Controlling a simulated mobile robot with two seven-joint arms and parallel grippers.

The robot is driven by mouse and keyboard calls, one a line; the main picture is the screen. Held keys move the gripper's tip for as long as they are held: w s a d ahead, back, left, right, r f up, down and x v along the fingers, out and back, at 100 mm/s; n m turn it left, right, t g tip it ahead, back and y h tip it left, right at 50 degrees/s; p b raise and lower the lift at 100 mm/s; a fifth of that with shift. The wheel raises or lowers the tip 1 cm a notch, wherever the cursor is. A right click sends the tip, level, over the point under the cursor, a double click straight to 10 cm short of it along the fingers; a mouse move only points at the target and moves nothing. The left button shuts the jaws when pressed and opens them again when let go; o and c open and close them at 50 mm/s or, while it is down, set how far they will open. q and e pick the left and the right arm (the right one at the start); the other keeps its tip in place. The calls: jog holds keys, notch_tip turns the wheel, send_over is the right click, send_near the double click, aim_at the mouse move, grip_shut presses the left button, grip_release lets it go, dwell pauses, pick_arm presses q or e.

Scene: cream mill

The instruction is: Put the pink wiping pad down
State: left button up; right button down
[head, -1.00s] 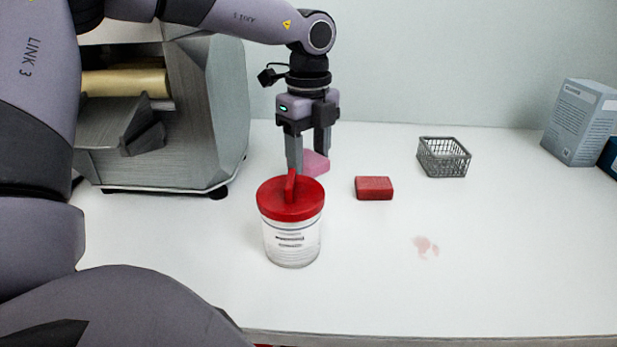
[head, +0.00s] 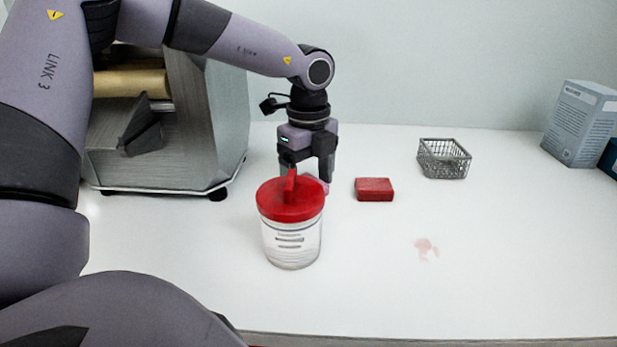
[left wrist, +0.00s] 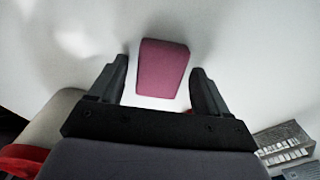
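The pink wiping pad (left wrist: 163,68) lies on the white tabletop between the fingertips of my left gripper (left wrist: 160,80) in the left wrist view. Gaps show between the pad and both fingers, so the gripper is open. In the head view, my left gripper (head: 306,178) is low over the table behind the red-lidded jar. Only a sliver of the pad (head: 324,186) shows there, the rest hidden by the jar lid and the fingers. My right gripper is in neither view.
The clear jar with a red lid (head: 290,205) stands just in front of the gripper. A red block (head: 374,189) lies to the right, then a wire basket (head: 444,158). A faint pink stain (head: 426,248) marks the table. A grey machine (head: 215,120) stands left.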

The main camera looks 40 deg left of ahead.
pick_arm(q)
notch_tip(320, 180, up, 12)
jog(key=p, duration=0.1)
jog(key=shift+r, duration=0.15)
dwell(0.4)
dwell(0.4)
